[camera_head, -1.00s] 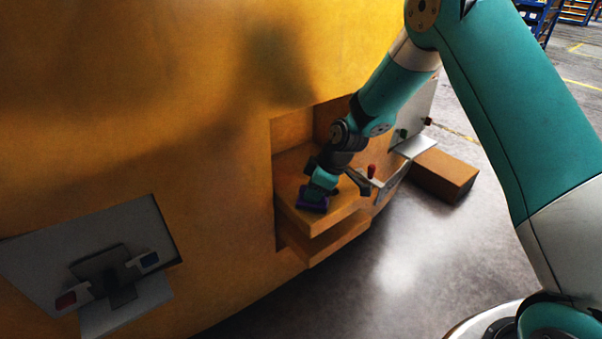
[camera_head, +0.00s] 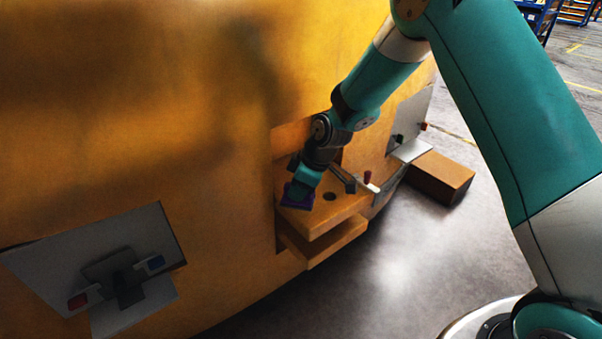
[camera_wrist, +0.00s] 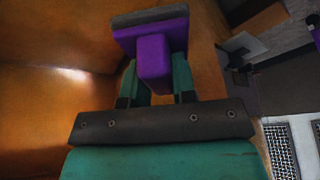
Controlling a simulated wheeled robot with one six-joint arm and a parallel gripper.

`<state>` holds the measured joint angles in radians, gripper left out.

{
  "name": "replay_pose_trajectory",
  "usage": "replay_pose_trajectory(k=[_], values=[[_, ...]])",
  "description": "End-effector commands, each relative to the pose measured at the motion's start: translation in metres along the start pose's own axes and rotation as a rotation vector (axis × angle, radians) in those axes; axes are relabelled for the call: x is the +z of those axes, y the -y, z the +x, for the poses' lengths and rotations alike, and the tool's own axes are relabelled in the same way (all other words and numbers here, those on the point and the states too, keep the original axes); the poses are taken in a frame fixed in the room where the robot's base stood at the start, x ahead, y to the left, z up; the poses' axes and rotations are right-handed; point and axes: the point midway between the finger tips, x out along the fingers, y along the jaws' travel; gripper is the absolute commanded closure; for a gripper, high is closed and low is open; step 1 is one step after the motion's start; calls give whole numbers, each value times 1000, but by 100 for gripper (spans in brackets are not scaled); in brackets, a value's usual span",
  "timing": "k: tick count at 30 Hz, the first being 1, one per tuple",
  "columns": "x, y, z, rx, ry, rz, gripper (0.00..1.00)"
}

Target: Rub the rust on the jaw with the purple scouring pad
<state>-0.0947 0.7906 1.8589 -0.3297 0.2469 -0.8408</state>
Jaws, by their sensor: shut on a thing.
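The purple scouring pad (camera_head: 289,202) is at the left part of the jaw's upper plate, close to the recess wall. My gripper (camera_head: 303,187) is shut on its purple block handle (camera_wrist: 154,58), seen between the two teal fingers in the wrist view. The pad's flat part ends in a grey layer at the far side. The yellow-orange jaw (camera_head: 325,215) has an upper and a lower plate with a gap between them. A dark round hole shows in the upper plate. The pad seems to touch the plate, but contact is hard to confirm. I cannot make out the rust.
A brown box (camera_head: 441,177) lies on the floor farther right. A grey panel (camera_head: 50,262) with red and blue parts is on the yellow casting (camera_head: 120,120) at left. Floor in front is clear.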

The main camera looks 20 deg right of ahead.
Motion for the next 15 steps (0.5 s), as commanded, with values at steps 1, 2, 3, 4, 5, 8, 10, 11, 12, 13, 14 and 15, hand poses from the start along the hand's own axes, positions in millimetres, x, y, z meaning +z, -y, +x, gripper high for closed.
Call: replay_pose_trajectory(k=[1, 2, 3, 4, 5, 8, 10, 11, 12, 13, 14, 15], values=[[-4, 0, -8, 0, -1, -2, 100], [-6, 1, -10, 0, -1, -3, 100], [-7, 1, -13, -1, -1, -3, 100], [-9, 1, -16, -1, -1, -4, 100], [-10, 2, -18, -2, -1, -5, 100], [-14, 2, -24, -2, -1, -7, 100], [-15, 2, -26, -2, -1, -7, 100], [-15, 2, -26, -2, -1, -7, 100], [-15, 2, -26, -2, -1, -7, 100], [-15, 2, -26, -2, -1, -7, 100], [-15, 2, -26, -2, -1, -7, 100], [-15, 2, -26, -2, -1, -7, 100]])
